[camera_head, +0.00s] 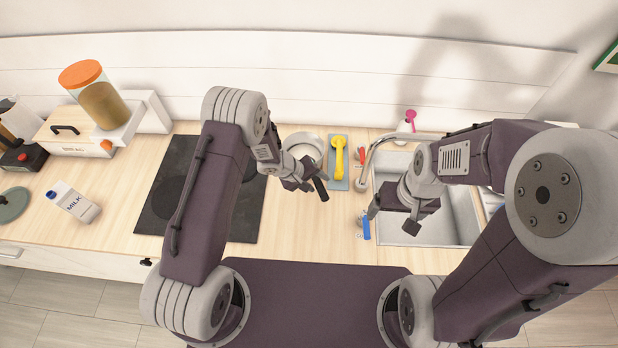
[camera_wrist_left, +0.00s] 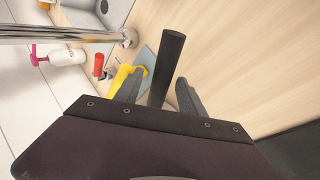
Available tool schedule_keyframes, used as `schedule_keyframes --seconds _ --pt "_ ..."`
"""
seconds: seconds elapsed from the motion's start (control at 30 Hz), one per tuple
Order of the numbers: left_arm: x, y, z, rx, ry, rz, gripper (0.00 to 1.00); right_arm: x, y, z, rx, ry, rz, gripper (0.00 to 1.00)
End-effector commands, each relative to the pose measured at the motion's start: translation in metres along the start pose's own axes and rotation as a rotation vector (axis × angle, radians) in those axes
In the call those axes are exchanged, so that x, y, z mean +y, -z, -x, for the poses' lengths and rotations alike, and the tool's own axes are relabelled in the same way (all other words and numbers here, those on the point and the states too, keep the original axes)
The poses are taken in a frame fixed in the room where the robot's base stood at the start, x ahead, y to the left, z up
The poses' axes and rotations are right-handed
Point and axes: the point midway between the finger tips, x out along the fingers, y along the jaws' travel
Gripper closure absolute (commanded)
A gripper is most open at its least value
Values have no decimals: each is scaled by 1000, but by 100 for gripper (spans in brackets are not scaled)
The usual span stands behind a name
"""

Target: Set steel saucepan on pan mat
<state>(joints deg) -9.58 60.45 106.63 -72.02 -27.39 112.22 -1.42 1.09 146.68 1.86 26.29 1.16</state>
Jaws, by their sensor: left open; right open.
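The steel saucepan (camera_head: 303,140) stands on the counter right of the black cooktop, partly hidden by my left gripper. Its black handle (camera_head: 321,189) points toward me. My left gripper (camera_head: 308,185) is open at the handle. In the left wrist view the handle (camera_wrist_left: 168,65) rises between the two open fingers (camera_wrist_left: 158,95); contact cannot be told. A round grey-green disc (camera_head: 12,204) at the far left may be the pan mat; I cannot tell for sure. My right gripper (camera_head: 398,222) is open and empty over the sink's left side.
A blue-grey rectangle (camera_head: 330,181) under a yellow utensil (camera_head: 338,155) lies right of the saucepan. The cooktop (camera_head: 160,205) is bare where visible. A milk carton (camera_head: 73,201), bread box (camera_head: 68,130) and orange-lidded jar (camera_head: 100,100) stand left. The sink (camera_head: 455,215) and faucet (camera_head: 372,155) are right.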

Motion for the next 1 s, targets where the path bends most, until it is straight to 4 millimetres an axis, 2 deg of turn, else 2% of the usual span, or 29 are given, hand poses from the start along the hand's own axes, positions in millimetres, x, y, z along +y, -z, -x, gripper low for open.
schedule_keyframes --seconds 0.1,0.3,0.43,0.67,0.77,0.87,0.93,1.0 --pt "1 1 29 3 -1 0 53 0 0 2 0 0 0 15" --pt "1 0 63 2 -1 0 53 0 1 7 0 0 0 15" --pt "0 0 72 0 0 0 53 0 1 7 0 0 0 15" --pt "0 -1 72 -1 0 0 53 0 1 7 0 0 0 15" --pt "1 6 78 31 9 -20 53 0 1 7 0 0 0 15" --pt "-4 34 112 171 82 -112 53 0 1 7 0 0 0 15" --pt "-19 50 154 279 204 -198 53 0 1 7 0 0 0 15" --pt "-43 47 197 316 352 -271 53 0 1 7 0 0 0 15"
